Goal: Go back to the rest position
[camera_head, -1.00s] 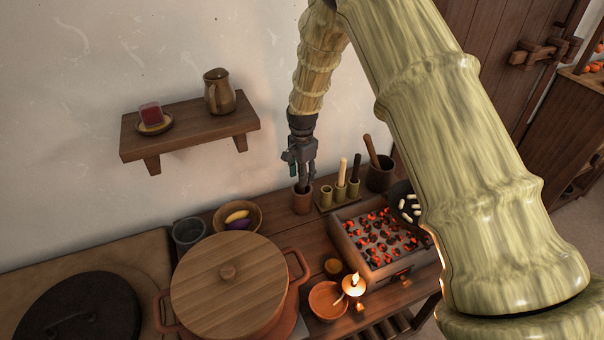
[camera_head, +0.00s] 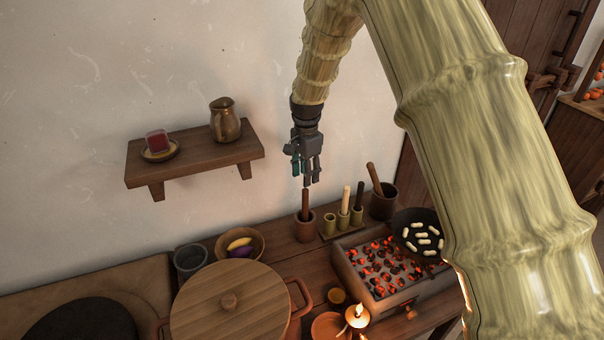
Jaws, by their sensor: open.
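My gripper (camera_head: 311,181) hangs pointing down above the back of the wooden counter, near the wall. Its fingers are open and nothing is between them. Just below the fingertips, a dark stick-like handle (camera_head: 306,204) stands upright in a small brown cup (camera_head: 305,231). The fingertips appear apart from the handle, though the exact gap is hard to tell. My bamboo-like arm fills the upper right of the view and hides part of the counter's right end.
A wall shelf (camera_head: 195,157) with a jug (camera_head: 224,120) is left of my gripper. Right are a holder with upright sticks (camera_head: 344,219) and a mortar (camera_head: 383,204). In front are a glowing brazier (camera_head: 362,281), a pan (camera_head: 408,223), a lit candle (camera_head: 358,315) and a lidded pot (camera_head: 232,309).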

